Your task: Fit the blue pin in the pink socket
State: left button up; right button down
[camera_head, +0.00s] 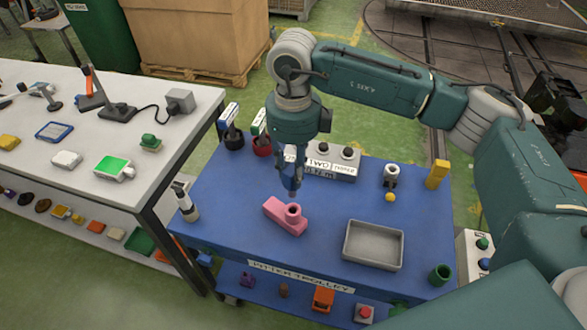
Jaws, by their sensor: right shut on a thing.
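My right gripper (290,184) points down just above and behind the collar. It is shut on the blue pin (289,193), which is small and mostly hidden by the fingers. The pin's lower end appears above the collar; I cannot tell whether they touch. My left gripper is not in view.
The trolley (333,187) also carries a grey tray (373,245), a labelled grey box (335,163), a yellow block (437,174), a yellow ball (390,197) and a green cup (440,274). A white bench (75,182) with several items stands left.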

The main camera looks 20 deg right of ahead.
jog(key=shift+f+b, duration=1.85)
jog(key=shift+f, duration=0.6)
jog(key=shift+b, duration=0.8)
jog(key=shift+f+b, duration=2.4)
jog(key=shift+f, duration=0.4)
jog(key=c, duration=1.3)
grip_release()
notch_tip(320, 180, up, 12)
jog(key=shift+r, duration=0.1)
